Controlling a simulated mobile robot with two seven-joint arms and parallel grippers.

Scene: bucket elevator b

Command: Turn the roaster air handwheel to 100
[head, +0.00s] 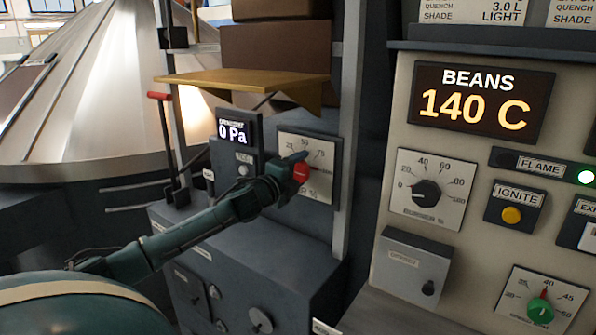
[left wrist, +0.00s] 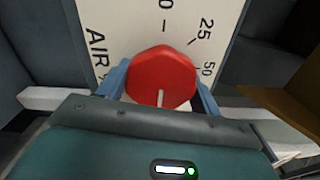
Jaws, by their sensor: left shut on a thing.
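The roaster air handwheel is a red faceted knob (head: 302,174) on a white scale plate (head: 322,192), on the grey cabinet in the middle of the head view. In the left wrist view the red handwheel (left wrist: 160,70) fills the space between my blue fingers. My left gripper (head: 297,166) is shut on it, a finger at each side. A white pointer line on the knob runs down towards my palm in the wrist view. The plate shows AIR, 25 and 50 there; my gripper hides the lower part of the scale. My right gripper is not in view.
A display reading 0 Pa (head: 233,130) is left of the scale plate. A tan shelf (head: 240,79) juts out above. A grey post (head: 350,130) stands close right of the plate. The right panel has a BEANS 140 C display (head: 480,104) and a burner dial (head: 427,192).

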